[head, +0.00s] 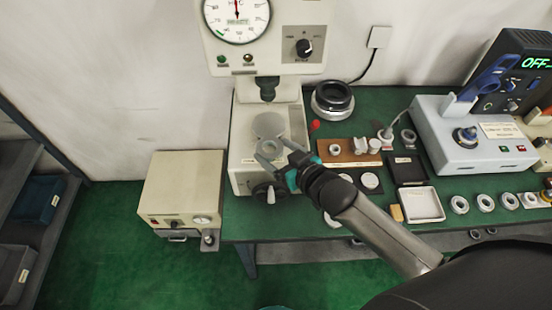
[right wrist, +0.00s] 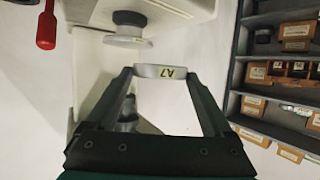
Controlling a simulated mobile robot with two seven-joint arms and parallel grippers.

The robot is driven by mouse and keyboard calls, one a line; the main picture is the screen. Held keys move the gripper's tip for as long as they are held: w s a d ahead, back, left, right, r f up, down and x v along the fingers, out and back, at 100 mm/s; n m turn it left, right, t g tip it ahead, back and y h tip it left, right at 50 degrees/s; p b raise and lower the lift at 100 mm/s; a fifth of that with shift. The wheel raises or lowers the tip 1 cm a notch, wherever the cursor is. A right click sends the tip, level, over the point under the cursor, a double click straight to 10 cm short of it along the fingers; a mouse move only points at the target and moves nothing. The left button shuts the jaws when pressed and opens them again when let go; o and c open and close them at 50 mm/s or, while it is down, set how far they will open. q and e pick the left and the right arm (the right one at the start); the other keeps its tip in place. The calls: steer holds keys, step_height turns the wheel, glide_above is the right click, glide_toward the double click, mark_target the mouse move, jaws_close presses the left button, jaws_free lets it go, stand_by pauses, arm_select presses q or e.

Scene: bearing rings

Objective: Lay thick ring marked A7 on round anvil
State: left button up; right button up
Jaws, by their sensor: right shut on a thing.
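The round anvil (head: 268,125) is a grey disc on the press, just beyond the ring. In the right wrist view the anvil (right wrist: 127,39) shows apart from the ring. My left gripper is not in view.
The press ram (head: 267,88) hangs above the anvil. A handwheel (head: 268,191) is on the press front. A beige box (head: 181,190) stands left of the bench. On the right are a wooden rack (head: 348,152), a white tray (head: 421,204), several loose rings and a heater unit (head: 470,145).

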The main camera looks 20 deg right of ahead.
mark_target(276, 133)
steer(key=w+b, duration=0.1)
steer(key=w, duration=0.1)
steer(key=w+d+f+b, duration=0.1)
steer(key=w+b, duration=0.1)
steer(key=w+d+b, duration=0.1)
steer(key=w, duration=0.2)
steer(key=shift+w+f, duration=0.1)
steer(key=shift+f, duration=0.15)
steer(key=shift+w+d+f+b, duration=0.15)
steer(key=shift+w+b, duration=0.2)
steer(key=shift+w, duration=0.15)
steer(key=shift+w+d+f+b, duration=0.15)
steer(key=shift+w+b, duration=0.15)
steer(key=shift+w, duration=0.2)
steer(key=shift+p, duration=0.55)
steer(key=shift+f+b, duration=0.3)
steer(key=shift+f, duration=0.15)
stand_by(0.5)
steer(key=o, duration=1.6)
steer(key=shift+s+f, duration=0.1)
steer(key=shift+c, duration=0.2)
steer(key=shift+f, duration=0.1)
steer(key=shift+s, duration=0.35)
steer(key=p+v, duration=0.1)
steer(key=v, duration=1.3)
steer(key=shift+s+r, duration=0.25)
steer(key=shift+d, duration=0.1)
